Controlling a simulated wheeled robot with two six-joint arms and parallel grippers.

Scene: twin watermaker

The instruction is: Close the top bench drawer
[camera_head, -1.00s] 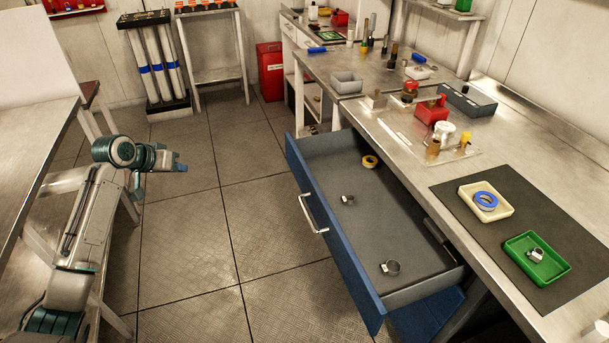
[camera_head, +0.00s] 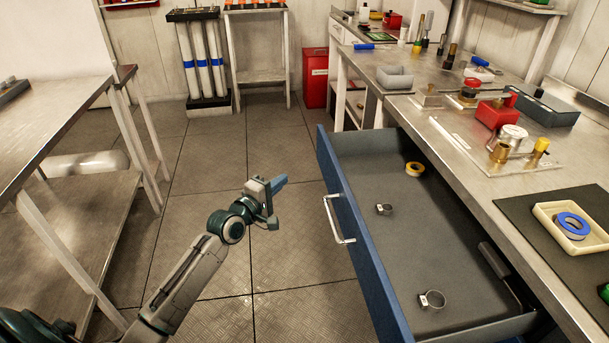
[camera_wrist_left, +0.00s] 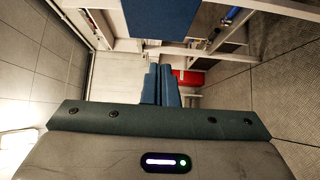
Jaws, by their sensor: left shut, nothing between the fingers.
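The top bench drawer (camera_head: 465,278) is pulled far out from under the bench on the right of the head view. Its blue front (camera_head: 362,250) carries a pale bar handle (camera_head: 338,219). Inside lie a yellow ring (camera_head: 414,169) and two metal clamps, one near the middle (camera_head: 384,209) and one nearer me (camera_head: 432,299). My left gripper (camera_head: 277,185) is shut and empty, in the air to the left of the drawer front, apart from the handle. In the left wrist view its blue fingers (camera_wrist_left: 162,86) are together. A blue panel (camera_wrist_left: 162,18) shows beyond them. My right gripper is not in view.
The bench top (camera_head: 450,160) holds a grey bin (camera_head: 395,77), red container (camera_head: 496,112), brass fittings and a cream tray (camera_head: 547,235) with a blue ring. A metal table (camera_head: 55,125) stands at left. Floor is open between table and drawer.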

